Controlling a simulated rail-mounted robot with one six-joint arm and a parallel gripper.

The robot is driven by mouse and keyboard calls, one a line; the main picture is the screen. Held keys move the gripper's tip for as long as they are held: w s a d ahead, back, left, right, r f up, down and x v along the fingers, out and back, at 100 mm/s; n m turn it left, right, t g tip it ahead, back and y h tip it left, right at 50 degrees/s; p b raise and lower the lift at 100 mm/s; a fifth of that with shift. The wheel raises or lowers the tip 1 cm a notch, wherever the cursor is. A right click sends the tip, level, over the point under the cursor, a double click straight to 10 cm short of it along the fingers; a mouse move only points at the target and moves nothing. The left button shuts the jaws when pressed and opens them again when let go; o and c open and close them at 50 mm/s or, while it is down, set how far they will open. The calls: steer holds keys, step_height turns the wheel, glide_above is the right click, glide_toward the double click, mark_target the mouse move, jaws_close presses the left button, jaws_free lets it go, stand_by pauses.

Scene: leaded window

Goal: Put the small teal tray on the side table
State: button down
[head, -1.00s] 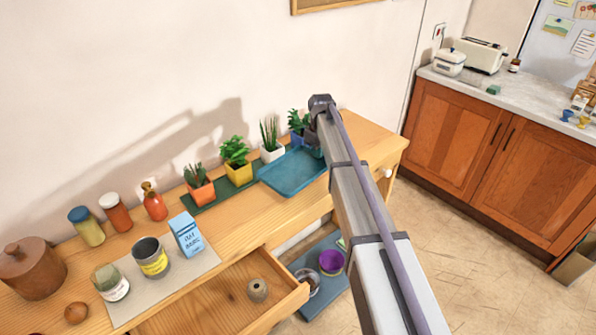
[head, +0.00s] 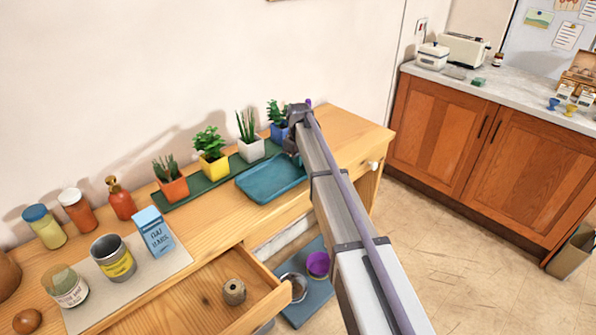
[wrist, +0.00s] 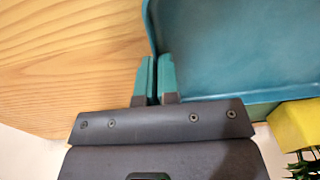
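The small teal tray (head: 268,180) is at the right part of the wooden dresser top (head: 345,130), in front of the potted plants. It also fills the upper right of the wrist view (wrist: 235,50). My gripper (wrist: 157,78) has its two teal-tipped fingers close together at the tray's edge, with the rim between them. In the head view my gripper (head: 297,155) is at the tray's right end, mostly hidden by my arm. I cannot tell whether the tray touches the wood. No separate side table can be made out.
Several potted plants stand on a green mat (head: 190,192) behind the tray, including a yellow pot (head: 212,168). A drawer (head: 215,300) is open at the front. Bowls sit on a blue mat (head: 308,300) below. Wood right of the tray is clear. A counter (head: 500,85) stands right.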

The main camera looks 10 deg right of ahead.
steer(key=shift+f, duration=0.4)
steer(key=c, duration=1.8)
jaws_free()
steer(key=shift+f, duration=0.25)
steer(key=o, duration=0.4)
steer(key=shift+o, duration=0.2)
steer(key=shift+r, duration=0.15)
step_height(320, 180, up, 12)
steer(key=p, duration=1.3)
steer(key=s+m, duration=0.6)
steer(key=s, duration=3.1)
steer(key=shift+s+b, duration=0.15)
steer(key=shift+b, duration=0.15)
